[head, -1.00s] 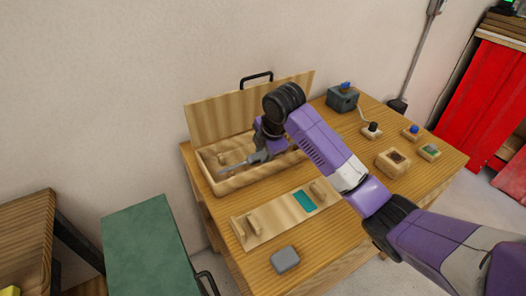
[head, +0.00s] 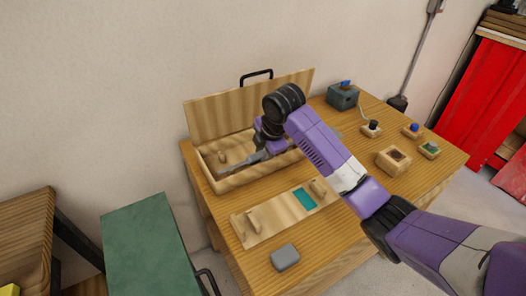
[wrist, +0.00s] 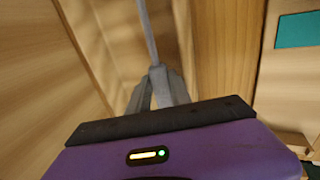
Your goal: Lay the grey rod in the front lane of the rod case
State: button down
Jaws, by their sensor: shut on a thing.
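The rod case (head: 236,184) is an open wooden box at the back left of the table, with its lid (head: 225,108) raised against the wall side. My gripper (head: 250,163) is over the case, shut on the grey rod (head: 229,171), which points left in the head view. In the wrist view, the rod (wrist: 147,32) runs away from the closed fingertips (wrist: 157,78), between wooden case walls. The rod lies close behind the front wall; whether it touches the case floor I cannot tell. My arm hides the right part of the case.
A wooden board (head: 276,218) with two upright supports and a teal patch (head: 304,199) lies in front of the case. A grey block (head: 285,257) is near the front edge. Small coloured-top blocks and a dark box (head: 342,97) stand right of my arm.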

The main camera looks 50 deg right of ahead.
jog(key=c, duration=1.1)
grip_release()
jog(key=shift+f, duration=0.1)
